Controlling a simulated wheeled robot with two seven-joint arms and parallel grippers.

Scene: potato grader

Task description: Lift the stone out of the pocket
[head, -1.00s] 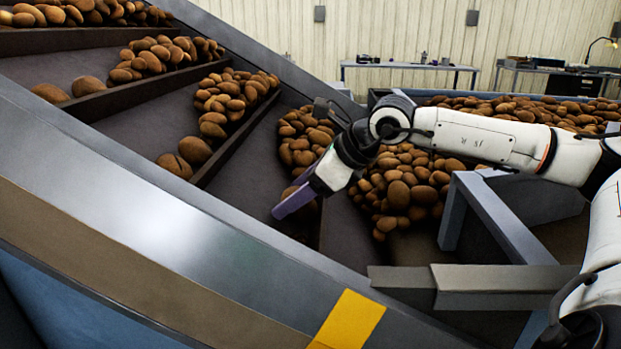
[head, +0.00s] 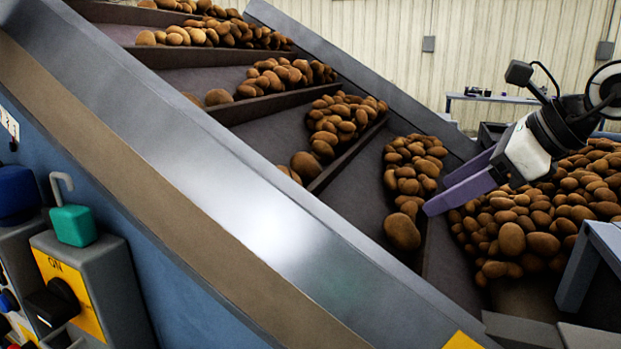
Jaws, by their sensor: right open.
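The inclined elevator belt (head: 262,135) has dark cross-slats, and brown potatoes fill the pockets between them. I cannot tell a stone from the potatoes in this view. In the lowest full pocket, a larger rounded brown lump (head: 402,232) lies at the near end of the pile, apart from the side wall. My right gripper (head: 444,193), with purple fingers, is open and empty. It appears just right of that lump, over the slat edge between this pocket and the big potato heap (head: 530,220). My left gripper is not in view.
A broad metal side rail (head: 250,215) runs along the near side of the belt. At lower left stand a grey control box (head: 115,280) with a yellow ON plate and a green padlock (head: 73,226). A grey frame bar (head: 590,265) stands at the right.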

